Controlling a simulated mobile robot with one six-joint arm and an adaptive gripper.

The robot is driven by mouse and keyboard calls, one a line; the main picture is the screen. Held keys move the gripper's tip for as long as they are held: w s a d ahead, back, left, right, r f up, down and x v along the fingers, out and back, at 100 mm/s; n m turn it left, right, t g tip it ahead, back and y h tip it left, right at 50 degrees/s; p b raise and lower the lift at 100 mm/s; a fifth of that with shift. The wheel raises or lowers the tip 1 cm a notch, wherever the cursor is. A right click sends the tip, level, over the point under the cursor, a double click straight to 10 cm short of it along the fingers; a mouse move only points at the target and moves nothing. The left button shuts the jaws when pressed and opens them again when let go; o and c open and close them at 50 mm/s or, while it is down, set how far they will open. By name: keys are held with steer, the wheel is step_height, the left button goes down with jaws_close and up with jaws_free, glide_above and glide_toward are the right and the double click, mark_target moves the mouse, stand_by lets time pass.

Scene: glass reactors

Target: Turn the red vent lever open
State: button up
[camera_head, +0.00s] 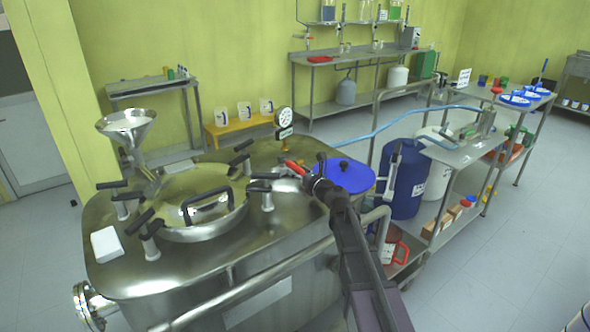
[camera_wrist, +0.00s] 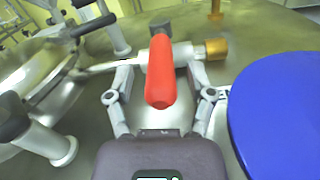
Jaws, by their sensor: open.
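The red vent lever (camera_head: 296,168) is on top of the steel reactor (camera_head: 130,270), to the right of its round lid. In the wrist view the red lever (camera_wrist: 160,80) points toward the camera from a grey valve body with a brass end (camera_wrist: 216,48). My gripper (camera_wrist: 162,72) is open, with one finger on each side of the lever. It also shows in the head view (camera_head: 306,178), close to the lever, at the end of my dark arm. Whether the fingers touch the lever or valve body, I cannot tell.
A blue round lid (camera_head: 345,175) lies right of my gripper, near in the wrist view too (camera_wrist: 285,115). Black-handled clamps (camera_wrist: 38,135) and the domed hatch (camera_head: 195,205) stand to the left. A pressure gauge (camera_head: 284,116) rises behind.

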steer(key=shift+x, duration=1)
jaws_close()
